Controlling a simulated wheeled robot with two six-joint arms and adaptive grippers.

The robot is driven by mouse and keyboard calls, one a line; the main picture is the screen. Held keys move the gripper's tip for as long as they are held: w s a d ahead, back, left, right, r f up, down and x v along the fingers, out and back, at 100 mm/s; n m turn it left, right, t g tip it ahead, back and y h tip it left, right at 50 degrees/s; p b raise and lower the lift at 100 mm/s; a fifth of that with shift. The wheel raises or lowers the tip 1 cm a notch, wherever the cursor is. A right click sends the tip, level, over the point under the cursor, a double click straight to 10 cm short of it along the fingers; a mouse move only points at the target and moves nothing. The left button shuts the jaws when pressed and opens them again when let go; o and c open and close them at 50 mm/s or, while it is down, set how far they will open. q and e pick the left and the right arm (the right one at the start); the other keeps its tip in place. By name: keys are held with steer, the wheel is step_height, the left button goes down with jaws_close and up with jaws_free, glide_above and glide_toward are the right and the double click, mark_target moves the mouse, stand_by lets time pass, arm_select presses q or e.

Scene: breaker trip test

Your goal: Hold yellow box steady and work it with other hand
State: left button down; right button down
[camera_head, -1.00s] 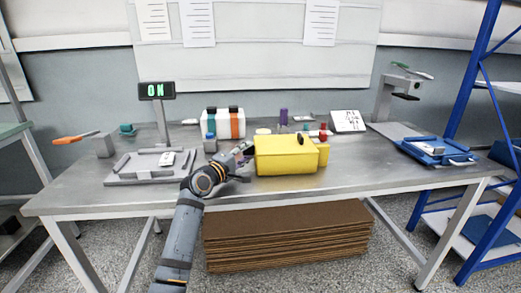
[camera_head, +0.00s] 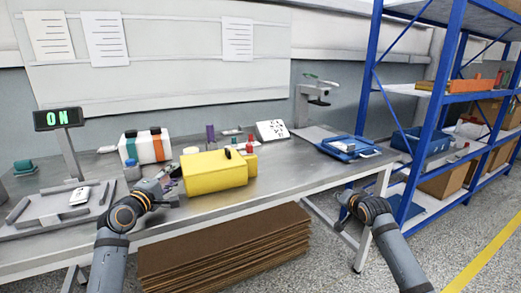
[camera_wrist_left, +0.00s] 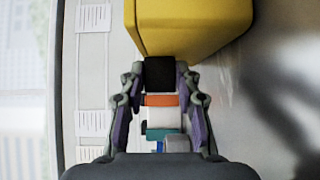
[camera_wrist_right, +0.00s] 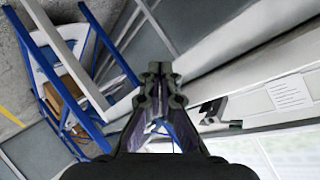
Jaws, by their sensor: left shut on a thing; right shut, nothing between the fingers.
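The yellow box (camera_head: 214,173) sits near the table's front edge, with a small black part (camera_head: 228,152) on its upper right. My left gripper (camera_head: 168,184) is at the box's left end. In the left wrist view its fingers (camera_wrist_left: 160,80) are on either side of a black block against the yellow box (camera_wrist_left: 190,25), shut on it; where the block joins the box is unclear. My right gripper (camera_head: 347,200) is shut and empty, off the table's front edge to the right, apart from the box. Its closed fingers show in the right wrist view (camera_wrist_right: 160,72).
A white box with orange and teal bands (camera_head: 145,146) stands behind my left gripper. An "ON" display (camera_head: 58,118) and a grey tray (camera_head: 50,215) are left. A blue tray (camera_head: 350,147) and a blue shelf rack (camera_head: 430,135) are right. Table between yellow box and blue tray is mostly clear.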

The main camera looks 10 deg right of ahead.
mark_target(247, 149)
arm_select(q)
steer(key=shift+r, duration=0.1)
arm_select(e)
step_height(247, 149, up, 14)
steer(key=w+d+m+t, duration=0.1)
steer(key=w+m+t, duration=0.1)
arm_select(q)
steer(key=shift+s, duration=0.1)
arm_select(e)
steer(key=w+a+r+m+t+y, duration=0.1)
steer(key=a+y, duration=0.8)
steer(key=a, duration=0.9)
steer(key=shift+w+a+r+y, duration=0.3)
steer(key=shift+a+r+y, duration=0.05)
steer(key=shift+r+y, duration=0.1)
steer(key=w+a, duration=0.8)
steer(key=shift+a, duration=0.25)
